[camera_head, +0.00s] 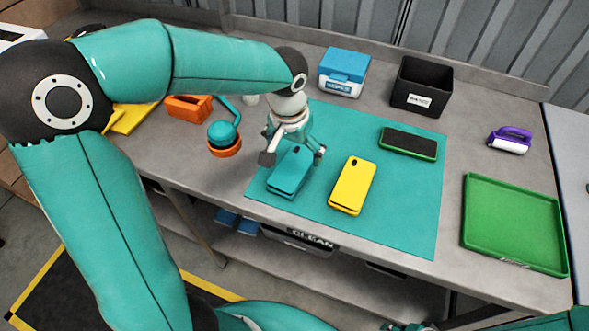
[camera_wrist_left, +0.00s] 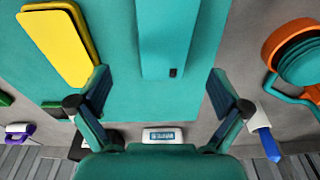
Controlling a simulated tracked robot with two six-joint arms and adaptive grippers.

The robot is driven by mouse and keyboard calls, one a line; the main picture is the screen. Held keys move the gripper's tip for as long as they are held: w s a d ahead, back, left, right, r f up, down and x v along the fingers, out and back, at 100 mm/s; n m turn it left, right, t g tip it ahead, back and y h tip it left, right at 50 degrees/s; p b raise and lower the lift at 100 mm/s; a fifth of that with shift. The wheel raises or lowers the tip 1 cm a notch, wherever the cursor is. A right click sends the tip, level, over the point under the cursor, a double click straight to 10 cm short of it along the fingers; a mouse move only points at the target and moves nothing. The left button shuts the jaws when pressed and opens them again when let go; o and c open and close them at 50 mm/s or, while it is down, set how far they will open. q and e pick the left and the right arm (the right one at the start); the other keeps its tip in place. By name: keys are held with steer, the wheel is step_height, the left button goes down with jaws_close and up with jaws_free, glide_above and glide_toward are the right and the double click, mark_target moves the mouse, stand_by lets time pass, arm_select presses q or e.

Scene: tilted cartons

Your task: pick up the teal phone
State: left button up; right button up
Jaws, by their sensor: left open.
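The teal phone (camera_head: 288,175) lies on the teal mat (camera_head: 394,211) near its left front corner. It also shows in the left wrist view (camera_wrist_left: 173,38), at the top between the fingers. My left gripper (camera_head: 294,157) is open just above the phone, with a finger on each side of its far part. In the left wrist view my left gripper (camera_wrist_left: 160,90) has its fingers wide apart and nothing between them at the tips. I cannot tell how high the fingertips are above the mat. My right gripper does not show.
A yellow phone (camera_head: 352,185) lies close to the right, and a dark phone with a green edge (camera_head: 408,143) farther back. An orange and teal object (camera_head: 223,138) sits left of the mat. A green tray (camera_head: 514,224), blue-lidded box (camera_head: 343,72) and black bin (camera_head: 421,87) stand around.

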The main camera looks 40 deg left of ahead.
mark_target(294, 166)
arm_select(q)
steer(key=f, duration=0.5)
steer(key=shift+w+a+p, duration=0.15)
steer(key=shift+a+p, duration=0.2)
steer(key=shift+w+f, duration=0.15)
steer(key=shift+f, duration=0.45)
steer(key=c, duration=1.3)
steer(key=shift+r, duration=0.1)
